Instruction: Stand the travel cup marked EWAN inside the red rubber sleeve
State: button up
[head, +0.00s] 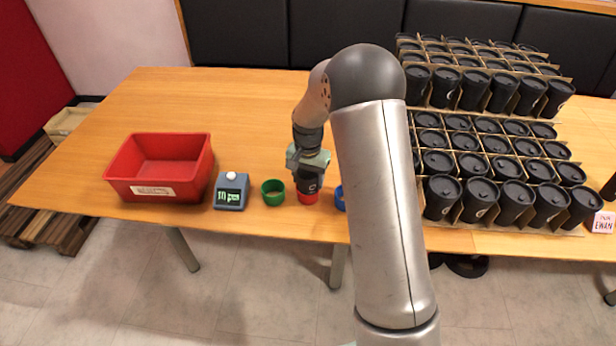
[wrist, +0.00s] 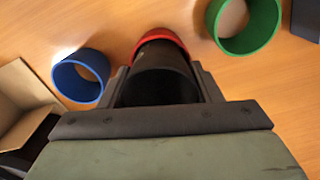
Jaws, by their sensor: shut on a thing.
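My gripper (head: 308,161) is shut on a black travel cup (head: 309,181), which it holds upright near the table's front edge. A small white mark shows on the cup, too small to read as a name. The red rubber sleeve (head: 308,197) is at the cup's lower end. In the wrist view the cup (wrist: 160,86) sits between the fingers, and the red sleeve (wrist: 160,37) shows as an arc close around its far end. The cup's lower end appears to be within the sleeve's rim; how deep it sits is hidden.
A green sleeve (head: 273,193) stands just left, a blue sleeve (head: 340,197) just right, partly behind my arm. Crates of black cups (head: 484,199) fill the right, beside a pink EWAN note (head: 603,222).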

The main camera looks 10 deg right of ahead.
jog(key=shift+f+b, duration=0.3)
jog(key=shift+f, duration=0.2)
jog(key=o, duration=1.1)
jog(key=shift+r, duration=0.15)
notch_tip(320, 180, up, 8)
jog(key=p, duration=0.4)
jog(key=shift+p, duration=0.3)
